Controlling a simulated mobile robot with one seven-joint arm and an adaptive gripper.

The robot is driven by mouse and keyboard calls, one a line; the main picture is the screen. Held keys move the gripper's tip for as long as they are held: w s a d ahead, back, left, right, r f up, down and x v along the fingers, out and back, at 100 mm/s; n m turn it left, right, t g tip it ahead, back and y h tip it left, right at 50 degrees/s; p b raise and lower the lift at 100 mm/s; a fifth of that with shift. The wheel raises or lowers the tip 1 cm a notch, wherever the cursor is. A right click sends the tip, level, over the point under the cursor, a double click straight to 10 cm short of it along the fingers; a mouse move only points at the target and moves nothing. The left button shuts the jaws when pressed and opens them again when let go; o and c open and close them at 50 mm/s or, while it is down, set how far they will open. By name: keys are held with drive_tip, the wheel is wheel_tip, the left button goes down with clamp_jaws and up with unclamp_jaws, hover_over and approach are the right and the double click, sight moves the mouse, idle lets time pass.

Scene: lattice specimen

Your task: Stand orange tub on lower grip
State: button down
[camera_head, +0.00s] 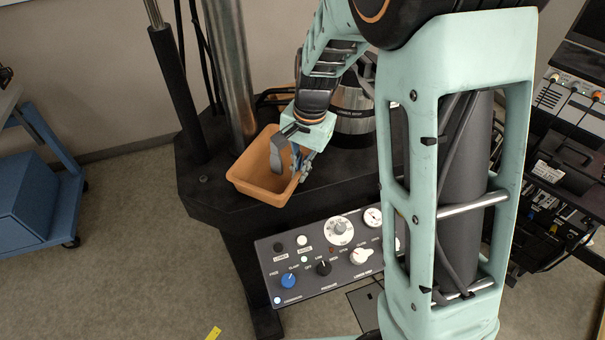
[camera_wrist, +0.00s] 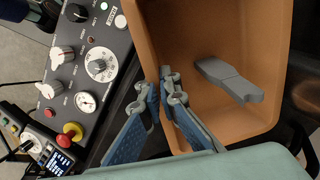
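The orange tub (camera_head: 245,187) is upright at the front left of the black machine base; I cannot tell whether it touches the base. My gripper (camera_head: 300,166) is at the tub's right rim. In the wrist view the fingers of my gripper (camera_wrist: 167,78) are close together, one on each side of the wall of the tub (camera_wrist: 205,25), pinching it. A grey flat piece (camera_wrist: 230,80) with a narrow waist lies inside the tub. The lower grip (camera_head: 352,112), a metal cylinder with a dark label, stands on the base behind my gripper, partly hidden by my arm.
A control panel (camera_head: 300,262) with knobs and buttons is fixed to the front of the black base (camera_head: 205,200). A thick steel column (camera_head: 230,70) rises behind the tub. A blue cart (camera_head: 35,200) stands at left, electronics (camera_head: 570,150) at right.

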drive_tip(key=shift+f, duration=0.1)
drive_tip(key=shift+f, duration=0.1)
drive_tip(key=shift+f, duration=0.15)
drive_tip(key=c, duration=2.2)
unclamp_jaws()
drive_tip(key=shift+o, duration=0.2)
wheel_tip(320, 180, up, 12)
drive_tip(key=d, duration=0.1)
drive_tip(key=shift+s+r, duration=0.2)
drive_tip(key=shift+s, duration=0.2)
drive_tip(key=shift+o, duration=0.2)
drive_tip(key=shift+d, duration=0.15)
